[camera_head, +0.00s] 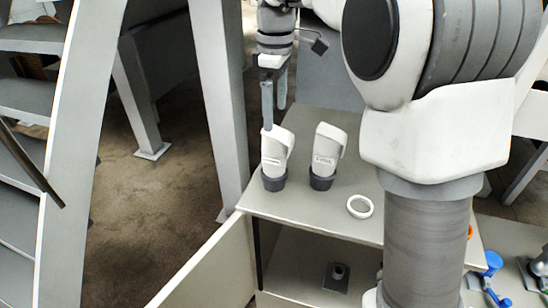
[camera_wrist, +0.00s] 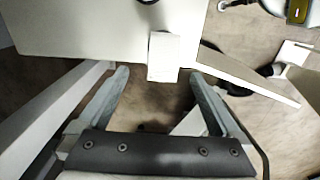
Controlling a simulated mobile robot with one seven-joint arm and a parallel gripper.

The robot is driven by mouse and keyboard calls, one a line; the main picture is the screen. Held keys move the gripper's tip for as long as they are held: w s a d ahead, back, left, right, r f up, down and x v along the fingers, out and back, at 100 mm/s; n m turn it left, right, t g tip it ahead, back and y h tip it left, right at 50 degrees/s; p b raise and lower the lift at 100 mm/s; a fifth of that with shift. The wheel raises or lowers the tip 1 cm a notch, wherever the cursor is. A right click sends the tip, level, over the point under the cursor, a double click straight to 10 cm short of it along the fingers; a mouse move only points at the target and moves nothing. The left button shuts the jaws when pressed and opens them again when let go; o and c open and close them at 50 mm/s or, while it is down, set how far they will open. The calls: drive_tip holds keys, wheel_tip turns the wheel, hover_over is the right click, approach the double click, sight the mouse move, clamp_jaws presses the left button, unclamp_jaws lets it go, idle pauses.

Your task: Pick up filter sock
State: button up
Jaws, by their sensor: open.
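Two similar white sock-like pieces, each with a dark grey round base, stand upright on a light cabinet top in the head view: the left one (camera_head: 276,152) and the right one (camera_head: 328,152). Their white tops bend or fold over; the right one carries small unreadable lettering. Which of them is the filter sock I cannot tell. My gripper (camera_head: 275,112) points down above the left piece, open and empty. In the wrist view my gripper (camera_wrist: 160,75) has its fingers spread wide. A white block-like shape (camera_wrist: 172,57) shows between and beyond the fingertips, probably a sock-like piece seen from above.
The cabinet top (camera_head: 310,213) also holds a white ring (camera_head: 360,206). Its left door (camera_head: 212,270) stands open, with a dark fitting (camera_head: 337,277) on the shelf inside. Grey steps (camera_head: 35,100) and a steel leg (camera_head: 217,90) stand left. Blue items (camera_head: 490,265) lie at lower right.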

sight(275, 131)
wheel_tip(275, 131, down, 8)
drive_tip(key=shift+f, duration=0.1)
drive_tip(key=shift+s+a+f+p, duration=0.1)
drive_tip(key=shift+s+f+p, duration=0.05)
drive_tip(key=shift+f, duration=1.15)
drive_tip(key=shift+s+f+p, duration=0.1)
drive_tip(key=shift+f+p, duration=0.05)
drive_tip(key=shift+f, duration=1.15)
drive_tip(key=shift+r, duration=0.1)
clamp_jaws()
